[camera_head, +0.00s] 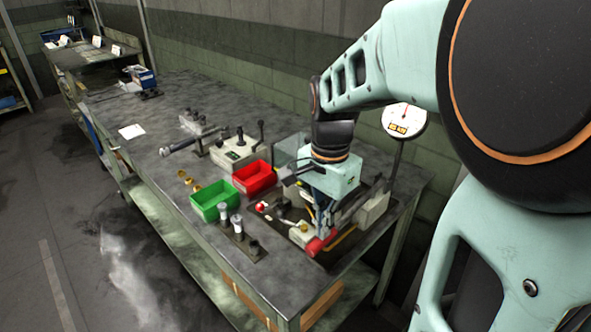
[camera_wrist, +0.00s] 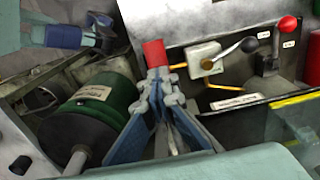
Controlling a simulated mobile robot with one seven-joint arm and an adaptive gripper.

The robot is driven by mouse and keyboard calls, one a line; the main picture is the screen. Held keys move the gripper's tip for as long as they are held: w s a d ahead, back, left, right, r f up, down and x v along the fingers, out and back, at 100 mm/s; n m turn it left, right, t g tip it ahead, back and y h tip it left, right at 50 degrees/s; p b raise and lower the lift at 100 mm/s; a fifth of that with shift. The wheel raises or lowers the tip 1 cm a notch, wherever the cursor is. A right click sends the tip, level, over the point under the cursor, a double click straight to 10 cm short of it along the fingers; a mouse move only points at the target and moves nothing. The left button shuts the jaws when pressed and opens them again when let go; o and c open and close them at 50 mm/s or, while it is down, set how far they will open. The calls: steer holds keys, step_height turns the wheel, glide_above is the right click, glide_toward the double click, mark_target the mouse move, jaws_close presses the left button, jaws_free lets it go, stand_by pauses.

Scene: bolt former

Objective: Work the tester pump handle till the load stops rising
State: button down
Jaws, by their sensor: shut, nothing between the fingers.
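My gripper (camera_head: 319,227) is shut and empty, pointing down at the tester on the near right end of the bench. In the wrist view its fingertips (camera_wrist: 161,77) are close together, right at a red cylindrical grip (camera_wrist: 154,53), which looks like the pump handle's end. The grip (camera_head: 320,243) also shows just below the fingers in the head view. Whether the fingers touch it I cannot tell; the lever behind it is hidden. The round dial gauge (camera_head: 404,119) stands behind the tester on a post; its reading is too small to read.
In the wrist view a green cylinder (camera_wrist: 92,108) lies left of the fingers. A red bin (camera_head: 254,179) and a green bin (camera_head: 213,201) stand left of the tester.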

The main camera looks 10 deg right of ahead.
steer(key=shift+d, duration=0.15)
step_height(320, 180, up, 11)
steer(key=p, duration=0.9)
steer(key=shift+p, duration=0.3)
steer(key=shift+r, duration=0.15)
stand_by(0.6)
step_height(320, 180, up, 6)
steer(key=n+p, duration=1)
steer(key=n, duration=0.8)
step_height(320, 180, down, 6)
steer(key=b, duration=0.3)
steer(key=shift+w, duration=0.1)
